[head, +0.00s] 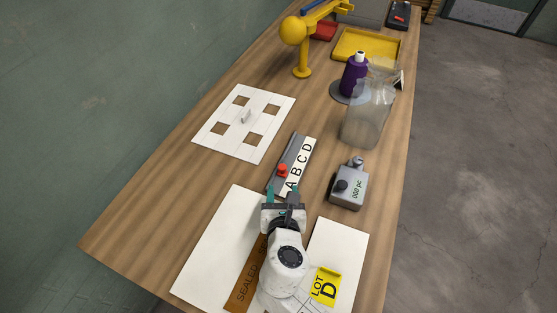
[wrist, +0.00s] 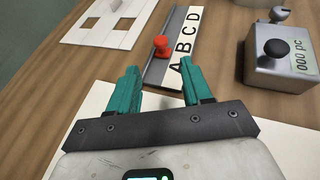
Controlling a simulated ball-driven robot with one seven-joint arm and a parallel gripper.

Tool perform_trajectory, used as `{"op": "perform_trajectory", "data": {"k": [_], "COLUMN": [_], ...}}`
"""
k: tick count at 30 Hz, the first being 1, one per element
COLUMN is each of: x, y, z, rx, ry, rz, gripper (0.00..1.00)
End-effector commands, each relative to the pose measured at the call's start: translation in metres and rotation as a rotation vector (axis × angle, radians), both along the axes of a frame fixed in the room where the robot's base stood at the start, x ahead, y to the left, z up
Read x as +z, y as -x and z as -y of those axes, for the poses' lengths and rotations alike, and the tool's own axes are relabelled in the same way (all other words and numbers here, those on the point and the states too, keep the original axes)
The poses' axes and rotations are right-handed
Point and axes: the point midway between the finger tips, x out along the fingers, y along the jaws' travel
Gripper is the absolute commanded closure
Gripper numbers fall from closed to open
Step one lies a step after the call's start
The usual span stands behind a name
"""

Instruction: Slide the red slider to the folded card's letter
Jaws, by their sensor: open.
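The red slider (head: 282,170) sits on a grey rail (head: 275,183) beside a white strip lettered A, B, C, D (head: 305,156). It stands near A and B; I cannot tell exactly which it lines up with. In the wrist view the red knob (wrist: 160,45) is just beyond my fingertips. My gripper (head: 283,195) is open and empty, its teal fingers at the near end of the rail, and it also shows in the wrist view (wrist: 158,76). A yellow card reading "LOT D" (head: 326,283) lies at the near right, with a crease near its top.
A grey counter box (head: 350,188) stands right of the strip. A clear container (head: 366,118) and purple bottle (head: 354,75) stand beyond it. A white panel with square holes (head: 226,126) lies left. White sheets (head: 215,250) and a brown "SEALED" strip (head: 243,285) lie near me.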

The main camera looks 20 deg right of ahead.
Motion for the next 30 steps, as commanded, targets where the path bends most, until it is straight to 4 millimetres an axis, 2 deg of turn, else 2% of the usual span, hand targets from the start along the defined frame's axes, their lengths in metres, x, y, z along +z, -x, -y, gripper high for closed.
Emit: {"op": "perform_trajectory", "data": {"k": [5, 18, 24, 30], "x": [-0.006, -0.035, -0.040, -0.041], "y": [-0.015, -0.077, -0.090, -0.092], "z": [0.006, 0.032, 0.038, 0.039], "rx": [0.000, -0.002, -0.003, -0.002], "ry": [0.005, 0.003, 0.001, 0.001], "rz": [0.000, 0.000, 0.000, 0.000], "gripper": [0.51, 0.51, 0.51, 0.51]}}
